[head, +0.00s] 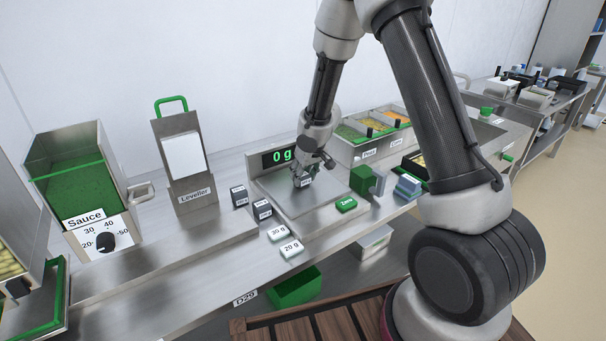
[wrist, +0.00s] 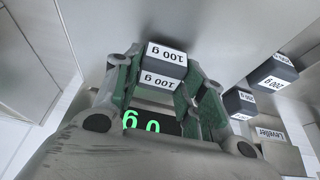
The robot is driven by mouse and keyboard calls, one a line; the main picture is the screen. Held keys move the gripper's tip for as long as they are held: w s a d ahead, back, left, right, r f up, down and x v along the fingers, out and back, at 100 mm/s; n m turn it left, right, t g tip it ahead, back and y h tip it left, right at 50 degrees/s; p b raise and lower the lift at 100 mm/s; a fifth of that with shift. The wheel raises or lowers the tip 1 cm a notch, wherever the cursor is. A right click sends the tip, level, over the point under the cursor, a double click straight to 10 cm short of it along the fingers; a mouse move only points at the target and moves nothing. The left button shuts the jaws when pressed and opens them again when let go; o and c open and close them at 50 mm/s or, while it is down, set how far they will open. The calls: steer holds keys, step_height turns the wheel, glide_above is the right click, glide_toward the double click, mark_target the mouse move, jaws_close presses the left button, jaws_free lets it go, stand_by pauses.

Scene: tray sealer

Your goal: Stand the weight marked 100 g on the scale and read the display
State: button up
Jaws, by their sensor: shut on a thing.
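My gripper (head: 309,168) is over the scale plate (head: 330,194) in the head view. It is shut on a dark weight (head: 306,182). In the wrist view the weight (wrist: 167,66) sits between the fingers of my gripper (wrist: 160,88), with white labels reading 100 g, upside down in the picture. The weight is close over the plate; I cannot tell whether it touches. The scale display (head: 283,156) reads 0 g in green. It also shows in the wrist view (wrist: 148,122), partly behind the gripper.
Two dark weights (head: 239,195) (head: 262,210) stand left of the scale, and white 30 g (head: 278,233) and 20 g (head: 291,249) weights lie in front of them. A green button (head: 346,204) is on the scale's front right. A green block (head: 362,181) and the leveller (head: 184,158) flank the scale.

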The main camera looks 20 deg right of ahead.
steer(key=shift+f, duration=0.2)
stand_by(0.6)
steer(key=o, duration=1.1)
steer(key=c, duration=0.3)
steer(key=shift+s, duration=0.1)
